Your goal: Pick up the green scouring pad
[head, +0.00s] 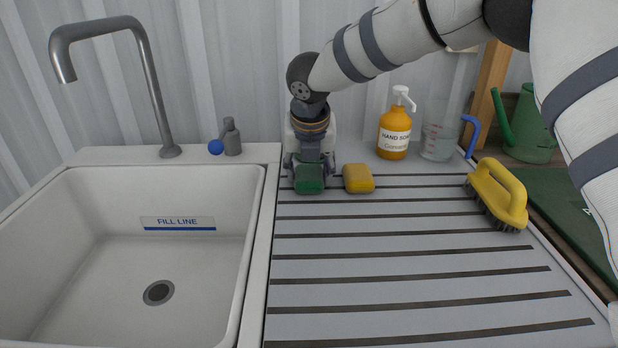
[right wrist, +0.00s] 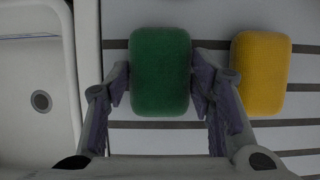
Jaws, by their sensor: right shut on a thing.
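The green scouring pad (head: 309,178) is at the back left of the ribbed drainboard, close to the sink's rim. It also fills the space between the fingers in the right wrist view (right wrist: 160,70). My right gripper (head: 308,168) points down from above and is shut on the pad, one finger against each long side. It also shows in the right wrist view (right wrist: 160,88). Whether the pad touches the drainboard or is slightly raised, I cannot tell. My left gripper is not in view.
A yellow sponge (head: 358,178) lies just right of the pad. A soap bottle (head: 394,135), a clear beaker (head: 438,143) and a yellow scrubbing brush (head: 497,194) stand farther right. The sink (head: 256,215) is to the left. The front of the drainboard (head: 400,262) is clear.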

